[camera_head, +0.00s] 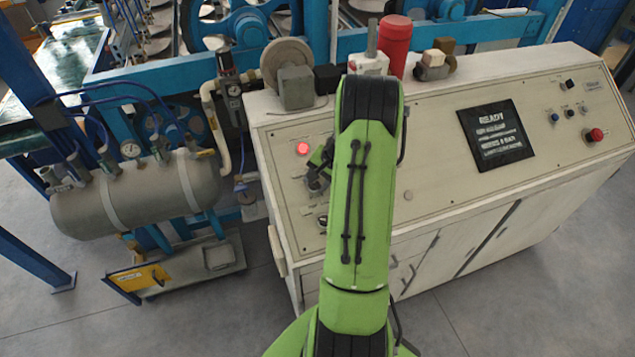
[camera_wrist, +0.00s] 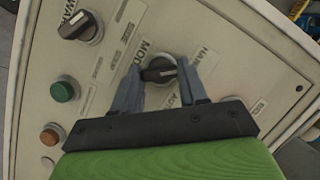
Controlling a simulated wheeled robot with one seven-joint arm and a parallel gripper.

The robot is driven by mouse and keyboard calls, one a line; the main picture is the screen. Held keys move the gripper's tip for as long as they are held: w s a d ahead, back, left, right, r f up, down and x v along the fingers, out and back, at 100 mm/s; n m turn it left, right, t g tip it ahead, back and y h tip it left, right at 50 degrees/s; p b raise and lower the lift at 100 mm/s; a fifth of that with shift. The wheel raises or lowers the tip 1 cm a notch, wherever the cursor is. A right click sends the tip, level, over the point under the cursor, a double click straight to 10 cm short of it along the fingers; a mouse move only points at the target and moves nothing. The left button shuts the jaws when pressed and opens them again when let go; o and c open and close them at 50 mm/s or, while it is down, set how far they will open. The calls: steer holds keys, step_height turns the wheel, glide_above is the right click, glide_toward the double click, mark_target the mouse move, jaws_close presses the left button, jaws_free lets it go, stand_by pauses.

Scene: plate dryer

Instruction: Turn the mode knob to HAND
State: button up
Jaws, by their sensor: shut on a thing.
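The mode knob (camera_wrist: 157,70) is a black selector with a bar handle on a round metal collar, set in the cream panel. In the wrist view the words MODE and HAND are printed beside it, with HAND to its right, and a partly covered label lies below it. The bar lies nearly level in that view. My gripper (camera_wrist: 160,66) has its two grey fingers on either side of the knob, shut on its bar. In the head view my green arm hides most of the gripper and the knob.
The wrist view shows another black selector (camera_wrist: 80,26), a green button (camera_wrist: 63,91) and an orange button (camera_wrist: 50,135) on the panel. In the head view, a lit red lamp (camera_head: 303,148), a dark display (camera_head: 496,134) and a red stop button (camera_head: 595,135) are on the console.

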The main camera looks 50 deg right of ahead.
steer(key=shift+n, duration=0.5)
steer(key=o, duration=1.1)
steer(key=shift+c, duration=0.2)
steer(key=v, duration=1.5)
steer(key=shift+w+r+p, duration=0.25)
steer(key=shift+r+p, duration=0.1)
steer(key=shift+r, duration=0.2)
steer(key=shift+a, duration=0.1)
